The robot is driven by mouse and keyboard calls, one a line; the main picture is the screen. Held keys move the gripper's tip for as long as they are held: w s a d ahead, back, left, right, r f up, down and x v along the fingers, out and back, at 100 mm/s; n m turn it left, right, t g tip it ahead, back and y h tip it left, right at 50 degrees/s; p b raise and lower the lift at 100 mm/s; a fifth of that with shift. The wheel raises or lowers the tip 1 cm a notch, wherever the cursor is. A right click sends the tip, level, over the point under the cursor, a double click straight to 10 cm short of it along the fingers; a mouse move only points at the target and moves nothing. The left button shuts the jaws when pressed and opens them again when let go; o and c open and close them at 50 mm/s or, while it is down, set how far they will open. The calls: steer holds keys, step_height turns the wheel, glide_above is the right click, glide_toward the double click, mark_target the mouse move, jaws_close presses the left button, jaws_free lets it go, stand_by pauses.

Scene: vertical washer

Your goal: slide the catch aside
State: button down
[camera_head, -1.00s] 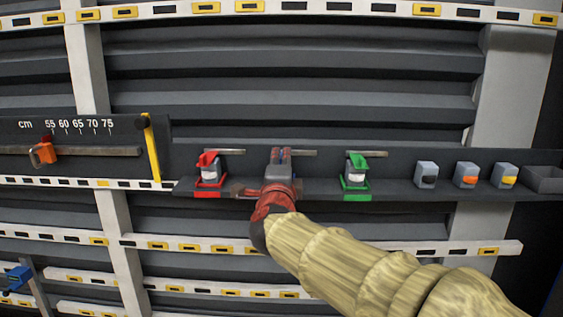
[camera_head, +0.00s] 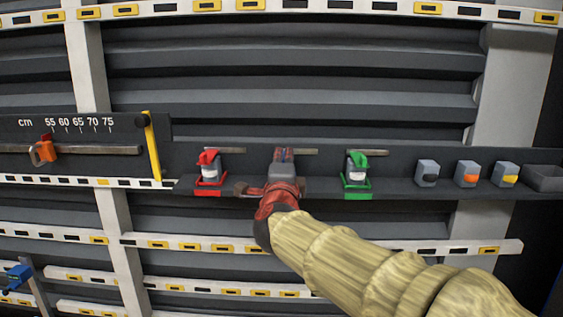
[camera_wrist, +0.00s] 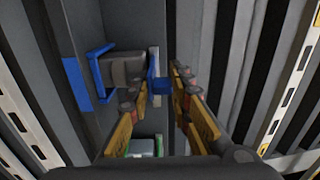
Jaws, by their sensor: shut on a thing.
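A grey device with a blue frame (camera_wrist: 90,62) is fixed to the dark rail in the wrist view. A small blue tab (camera_wrist: 157,86), which looks like its catch, sticks out beside a pale strip. My gripper (camera_wrist: 163,82) has its fingers on either side of this tab and is shut on it. In the head view my gripper (camera_head: 283,163) is at the rail, between a red catch (camera_head: 208,165) on the left and a green catch (camera_head: 357,170) on the right. There it hides most of the blue device.
A cm scale (camera_head: 75,125) with an orange slider (camera_head: 43,151) and a yellow bar (camera_head: 152,147) lies left. Several grey blocks with coloured knobs (camera_head: 466,174) and an open tray (camera_head: 544,178) stand right. Slotted white rails (camera_head: 210,246) run below.

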steer(key=d+b, duration=0.1)
steer(key=d, duration=0.1)
steer(key=d+b, duration=0.1)
steer(key=d, duration=0.1)
steer(key=d+b, duration=0.1)
steer(key=d, duration=0.1)
steer(key=shift+s+r, duration=0.15)
steer(key=shift+r, duration=0.25)
steer(key=shift+d+r, duration=0.15)
steer(key=shift+d, duration=0.05)
steer(key=c, duration=2.1)
jaws_free()
steer(key=o, duration=0.4)
steer(key=shift+f, duration=0.2)
steer(key=shift+f, duration=0.1)
